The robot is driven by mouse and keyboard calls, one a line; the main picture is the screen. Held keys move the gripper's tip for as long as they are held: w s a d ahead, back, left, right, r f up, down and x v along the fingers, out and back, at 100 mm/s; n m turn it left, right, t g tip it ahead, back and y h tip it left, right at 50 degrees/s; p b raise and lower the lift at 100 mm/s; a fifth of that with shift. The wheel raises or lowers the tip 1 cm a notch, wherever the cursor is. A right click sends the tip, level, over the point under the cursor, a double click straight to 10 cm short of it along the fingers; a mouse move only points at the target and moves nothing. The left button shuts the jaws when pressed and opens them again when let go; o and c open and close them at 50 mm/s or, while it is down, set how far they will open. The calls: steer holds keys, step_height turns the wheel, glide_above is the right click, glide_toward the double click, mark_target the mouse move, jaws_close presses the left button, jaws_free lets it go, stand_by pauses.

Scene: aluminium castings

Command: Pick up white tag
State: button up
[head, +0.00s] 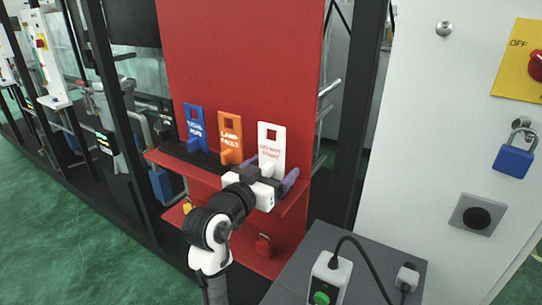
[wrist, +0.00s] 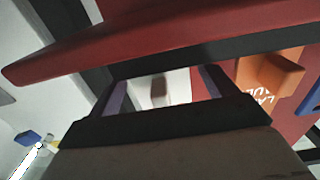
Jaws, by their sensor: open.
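The white tag (head: 271,141) stands upright on a red shelf against the red panel, right of an orange tag (head: 230,136) and a blue tag (head: 195,126). It has a square hole at its top and red lettering. My gripper (head: 278,176) is open in front of its lower part, which it partly hides. In the wrist view, the two fingers of my gripper (wrist: 162,84) stand either side of a white surface with a shaded block, which looks like the white tag (wrist: 178,88). I cannot tell whether they touch it.
The red shelf (head: 165,160) runs under the tags; its edge crosses close above the fingers in the wrist view (wrist: 60,62). The orange tag (wrist: 262,85) is close beside. A grey box (head: 300,262) with a socket and cables stands at lower right. A blue padlock (head: 513,161) hangs on the grey cabinet.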

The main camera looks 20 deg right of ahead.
steer(key=shift+c, duration=0.3)
steer(key=c, duration=1)
steer(key=shift+r, duration=0.1)
